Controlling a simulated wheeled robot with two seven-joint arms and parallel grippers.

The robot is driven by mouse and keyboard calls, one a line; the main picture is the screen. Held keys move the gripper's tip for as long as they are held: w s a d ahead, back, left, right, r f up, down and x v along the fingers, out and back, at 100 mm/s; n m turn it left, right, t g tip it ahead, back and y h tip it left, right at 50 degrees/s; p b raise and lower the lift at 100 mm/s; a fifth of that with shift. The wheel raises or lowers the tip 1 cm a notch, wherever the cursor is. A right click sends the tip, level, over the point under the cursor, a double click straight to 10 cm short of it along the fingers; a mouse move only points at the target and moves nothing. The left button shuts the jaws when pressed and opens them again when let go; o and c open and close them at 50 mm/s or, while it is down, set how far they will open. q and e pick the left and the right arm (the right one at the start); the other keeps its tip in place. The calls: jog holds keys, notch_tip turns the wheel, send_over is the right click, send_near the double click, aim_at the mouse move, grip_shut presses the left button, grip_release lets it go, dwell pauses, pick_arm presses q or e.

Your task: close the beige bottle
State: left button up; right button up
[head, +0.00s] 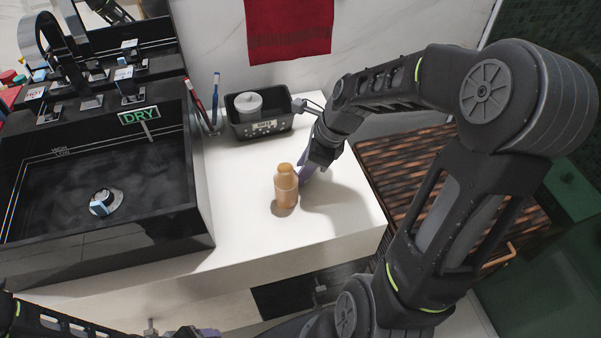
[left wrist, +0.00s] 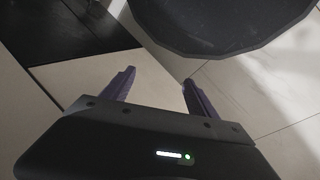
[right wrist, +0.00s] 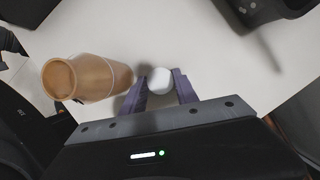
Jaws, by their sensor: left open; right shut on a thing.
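The beige bottle (head: 286,188) stands upright on the white counter, and no cap shows on its top. In the right wrist view the bottle (right wrist: 92,78) is left of my right gripper (right wrist: 161,76), its brownish round top facing the camera. That gripper is shut on a small white rounded cap (right wrist: 160,86). In the head view my right gripper (head: 305,174) is just right of and behind the bottle, and its cap is hidden there. My left gripper (left wrist: 158,78) is open and empty, low in front of the counter.
A black sink (head: 100,190) fills the left, with a DRY sign on it. A black tray (head: 262,127) with a grey-white jar (head: 248,105) stands behind the bottle. Toothbrushes (head: 215,100) stand beside the sink. The counter (head: 250,235) in front of the bottle is clear.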

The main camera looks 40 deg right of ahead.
grip_shut()
notch_tip(320, 180, up, 10)
jog(key=p, duration=0.1)
dwell(0.8)
